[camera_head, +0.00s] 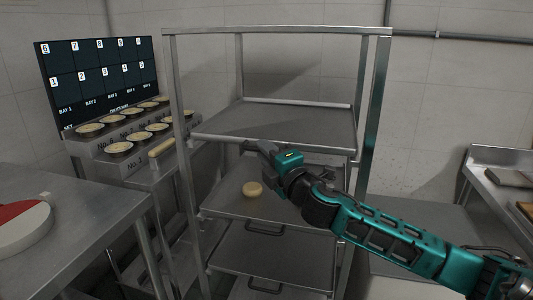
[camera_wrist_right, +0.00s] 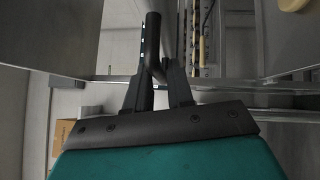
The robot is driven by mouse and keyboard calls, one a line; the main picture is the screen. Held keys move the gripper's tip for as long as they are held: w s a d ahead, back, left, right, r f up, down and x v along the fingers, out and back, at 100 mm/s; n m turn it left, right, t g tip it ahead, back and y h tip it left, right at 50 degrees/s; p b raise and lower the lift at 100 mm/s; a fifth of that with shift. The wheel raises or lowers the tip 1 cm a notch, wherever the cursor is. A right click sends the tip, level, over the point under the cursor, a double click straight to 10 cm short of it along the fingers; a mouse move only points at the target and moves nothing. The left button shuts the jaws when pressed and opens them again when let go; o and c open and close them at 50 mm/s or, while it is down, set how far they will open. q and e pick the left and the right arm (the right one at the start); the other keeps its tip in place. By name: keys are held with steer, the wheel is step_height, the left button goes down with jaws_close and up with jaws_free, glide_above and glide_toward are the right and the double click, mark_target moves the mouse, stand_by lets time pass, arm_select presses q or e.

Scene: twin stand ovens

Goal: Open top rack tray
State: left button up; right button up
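The metal rack (camera_head: 381,90) stands in the middle of the head view. Its top tray (camera_head: 290,122) is a flat grey sheet, level, with its front edge facing me. My right gripper (camera_head: 250,147) is at that front edge, left of its middle. In the wrist view the right gripper's fingers (camera_wrist_right: 159,85) stand apart, with a dark curved handle bar (camera_wrist_right: 153,40) between them. I cannot tell whether they press on it. The tray's handle is mostly hidden behind the gripper in the head view. My left gripper is in neither view.
Lower trays with handles (camera_head: 264,228) sit below; one holds a round pale bun (camera_head: 252,188). Left are a steel table (camera_head: 95,215) with a red and white round item (camera_head: 22,226), and a stand of filled tins (camera_head: 118,147). A steel counter (camera_head: 480,170) is at right.

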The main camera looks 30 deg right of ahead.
jaws_close()
steer(key=shift+a, duration=0.1)
stand_by(0.3)
